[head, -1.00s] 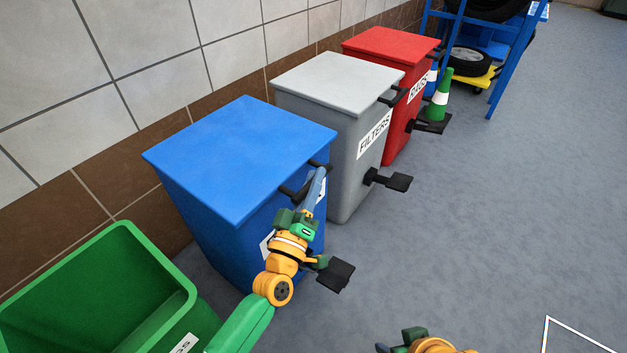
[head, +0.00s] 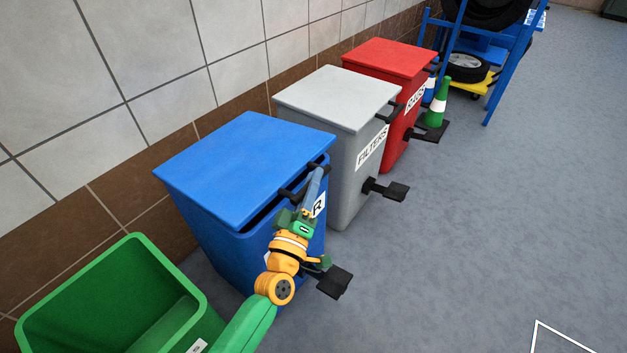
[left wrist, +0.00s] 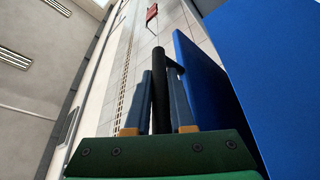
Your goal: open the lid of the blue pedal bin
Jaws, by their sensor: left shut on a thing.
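The blue pedal bin (head: 222,240) stands by the tiled wall. Its blue lid (head: 245,155) is tilted up a little at the front, with a dark gap between lid and bin body. My left gripper (head: 317,178) is shut on the black handle (head: 290,194) at the lid's front edge. In the left wrist view the black handle bar (left wrist: 160,88) lies between the two fingers, next to the blue lid (left wrist: 203,85). My left arm hides part of the bin's front and its label. The black pedal (head: 334,282) is low at the front. My right gripper is out of view.
A grey bin (head: 350,150) marked FILTERS and a red bin (head: 395,60) stand farther along the wall. A green open container (head: 197,300) is at the lower left. A traffic cone (head: 436,105) stands beyond.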

